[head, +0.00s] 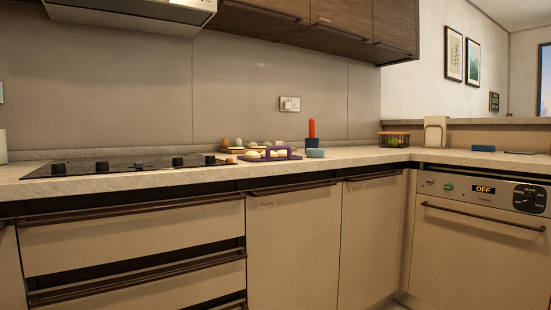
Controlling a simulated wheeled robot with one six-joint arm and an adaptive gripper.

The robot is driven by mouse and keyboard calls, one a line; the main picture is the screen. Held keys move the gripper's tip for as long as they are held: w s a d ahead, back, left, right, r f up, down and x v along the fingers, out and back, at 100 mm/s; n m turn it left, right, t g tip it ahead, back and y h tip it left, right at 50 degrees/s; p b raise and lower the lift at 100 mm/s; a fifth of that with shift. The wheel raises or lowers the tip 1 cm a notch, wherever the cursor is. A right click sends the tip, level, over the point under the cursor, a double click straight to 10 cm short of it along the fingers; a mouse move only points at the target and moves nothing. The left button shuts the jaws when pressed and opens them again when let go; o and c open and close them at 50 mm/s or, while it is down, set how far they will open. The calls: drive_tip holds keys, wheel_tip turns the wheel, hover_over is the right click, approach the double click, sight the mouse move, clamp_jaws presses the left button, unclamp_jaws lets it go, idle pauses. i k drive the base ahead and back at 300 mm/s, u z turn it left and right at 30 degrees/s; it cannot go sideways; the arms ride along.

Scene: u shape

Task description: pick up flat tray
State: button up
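A flat purple tray (251,160) with a raised handle lies on the countertop right of the cooktop. Several pale rounded items (253,155) sit on or just behind it; at this size I cannot tell exactly what they are. It is the piece that best fits the flat tray. Behind it is a low brown holder (235,151) with several egg-like items, partly hidden. My gripper and arm are not in view.
The counter (345,157) turns a corner toward the right. A black cooktop (125,166) is left of the tray. A red-topped blue item (311,133), a teal round container (315,153) and a green-and-brown box (394,139) stand to the right.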

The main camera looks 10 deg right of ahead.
sight(267, 155)
drive_tip(key=k, duration=0.55)
drive_tip(key=u, duration=0.8)
drive_tip(key=i, duration=1.25)
drive_tip(key=z, duration=0.4)
